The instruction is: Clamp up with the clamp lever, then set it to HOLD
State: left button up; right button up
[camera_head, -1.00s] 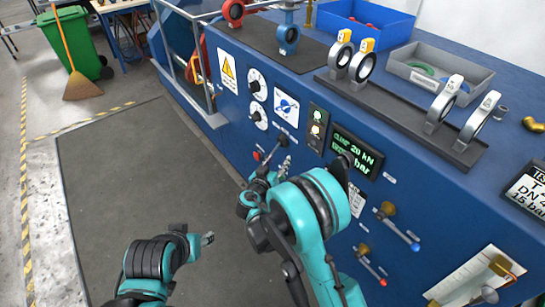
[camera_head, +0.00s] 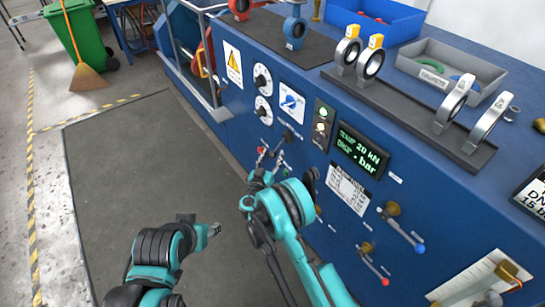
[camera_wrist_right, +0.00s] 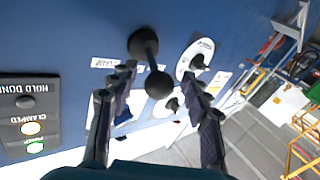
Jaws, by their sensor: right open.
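The black clamp lever (camera_head: 289,134) is on the blue panel, left of the lamp strip. In the right wrist view the lever (camera_wrist_right: 151,62) has a round hub and a ball knob. My right gripper (camera_head: 272,158) is just below the lever in the head view. In the wrist view its open fingers (camera_wrist_right: 160,80) stand on both sides of the knob, with gaps visible; nothing is gripped. The lamp strip (camera_wrist_right: 30,110) reads HOLD DONE and CLAMPED, with a pale yellow and a green lamp lit. The display (camera_head: 360,150) reads 20 kN. My left gripper (camera_head: 211,230) is low, over the floor mat.
Blue and red-tipped handles (camera_head: 403,233) stick out at the lower right. Valve rings (camera_head: 370,63) stand on the bench top. The mat (camera_head: 140,180) at left is clear.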

jog(key=shift+w+d, duration=0.1)
jog(key=shift+w, duration=0.1)
grip_shut()
